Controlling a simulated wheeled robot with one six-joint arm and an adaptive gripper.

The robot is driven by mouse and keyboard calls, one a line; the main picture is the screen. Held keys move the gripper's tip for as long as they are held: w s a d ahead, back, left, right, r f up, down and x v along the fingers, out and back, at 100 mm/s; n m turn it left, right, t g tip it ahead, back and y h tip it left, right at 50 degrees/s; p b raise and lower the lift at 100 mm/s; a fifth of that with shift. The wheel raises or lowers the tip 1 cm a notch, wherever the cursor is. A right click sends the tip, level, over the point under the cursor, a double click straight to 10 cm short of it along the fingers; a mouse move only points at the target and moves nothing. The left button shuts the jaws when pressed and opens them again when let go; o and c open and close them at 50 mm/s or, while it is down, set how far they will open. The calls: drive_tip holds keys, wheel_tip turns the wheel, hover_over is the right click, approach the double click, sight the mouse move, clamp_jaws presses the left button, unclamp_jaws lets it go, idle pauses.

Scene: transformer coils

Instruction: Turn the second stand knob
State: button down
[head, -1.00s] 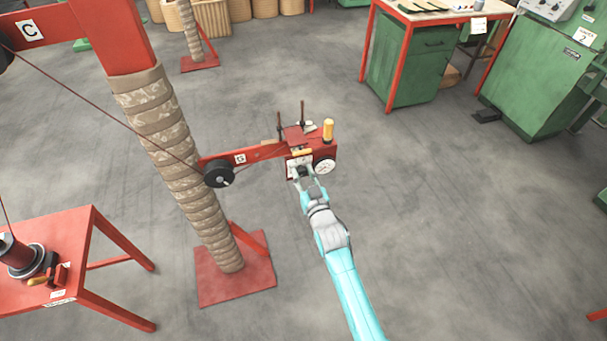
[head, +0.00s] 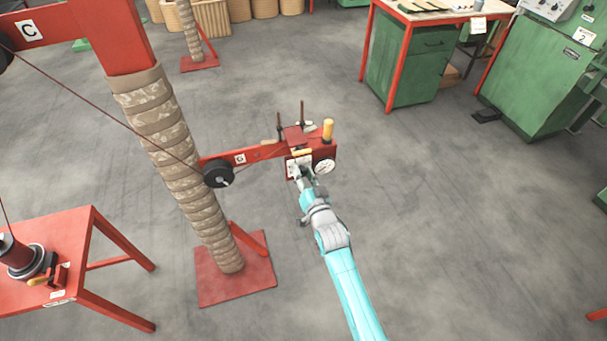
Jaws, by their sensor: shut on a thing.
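A black pulley (head: 219,174) hangs on this arm. At the arm's end is a red tension unit (head: 325,151) with a white dial gauge (head: 324,166), a yellow upright handle (head: 328,130) and two dark rods. My gripper (head: 303,175) is at the front of this unit, left of the dial, shut on the knob there. The knob itself is hidden by the fingers.
A red table (head: 60,255) with a spool stands at the lower left. A green cabinet bench (head: 408,60) and green machine (head: 545,75) are at the upper right. A dark wire runs from the upper left to the pulley. The floor around my arm is clear.

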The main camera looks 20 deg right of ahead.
drive_tip(key=shift+m, duration=2.2)
drive_tip(key=c, duration=0.8)
unclamp_jaws()
drive_tip(key=s, duration=1.2)
drive_tip(key=shift+s+f, duration=0.1)
